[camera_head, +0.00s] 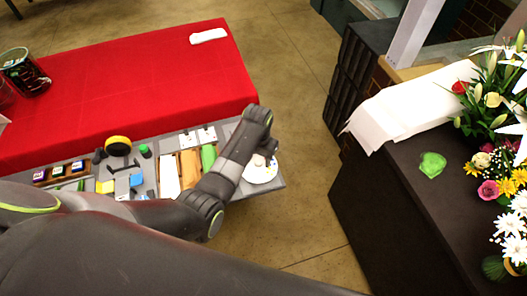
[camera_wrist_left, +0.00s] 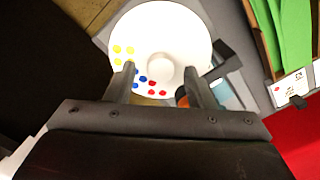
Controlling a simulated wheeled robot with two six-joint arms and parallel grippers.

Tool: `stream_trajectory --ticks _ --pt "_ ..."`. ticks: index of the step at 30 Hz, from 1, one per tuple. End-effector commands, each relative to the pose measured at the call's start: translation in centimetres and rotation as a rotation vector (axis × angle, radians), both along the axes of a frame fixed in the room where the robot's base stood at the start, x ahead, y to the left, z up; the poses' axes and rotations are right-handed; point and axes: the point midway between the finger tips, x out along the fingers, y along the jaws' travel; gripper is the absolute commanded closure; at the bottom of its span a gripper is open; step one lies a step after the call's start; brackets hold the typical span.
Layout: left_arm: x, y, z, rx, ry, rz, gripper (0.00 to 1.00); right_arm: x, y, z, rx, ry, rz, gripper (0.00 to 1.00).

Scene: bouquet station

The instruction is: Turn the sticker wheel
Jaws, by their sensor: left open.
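The sticker wheel (camera_head: 262,177) is a white disc at the right end of the grey work tray, partly hidden by my left arm. In the left wrist view the wheel (camera_wrist_left: 188,30) shows yellow, blue and red dots and a round white knob (camera_wrist_left: 160,67) at its middle. My left gripper (camera_wrist_left: 160,72) is open, with one finger on each side of the knob in that view. I cannot tell whether the fingers touch it. The left gripper (camera_head: 266,150) is over the wheel in the head view. My right gripper is not in view.
The grey tray (camera_head: 278,184) holds a black-and-yellow round item (camera_head: 118,145), small coloured boxes and paper strips. A red cloth (camera_head: 140,80) lies behind it. At the right, a dark counter (camera_head: 400,200) carries white paper (camera_head: 415,108), flowers and a green item (camera_head: 432,164).

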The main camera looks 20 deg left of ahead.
Motion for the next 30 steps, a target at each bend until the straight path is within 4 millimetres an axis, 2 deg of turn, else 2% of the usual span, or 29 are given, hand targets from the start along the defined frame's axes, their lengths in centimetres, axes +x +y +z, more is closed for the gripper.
stream_trajectory --ticks 11,21,30 --pt "-0.46 0.14 -0.68 0.0 -0.001 0.0 0.51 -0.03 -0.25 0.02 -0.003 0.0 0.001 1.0" --pt "-0.43 0.13 -0.65 0.001 -0.001 0.001 0.95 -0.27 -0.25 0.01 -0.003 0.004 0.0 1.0" --pt "-0.4 0.13 -0.64 0.0 -0.003 0.032 0.96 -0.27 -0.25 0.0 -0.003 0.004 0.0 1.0"
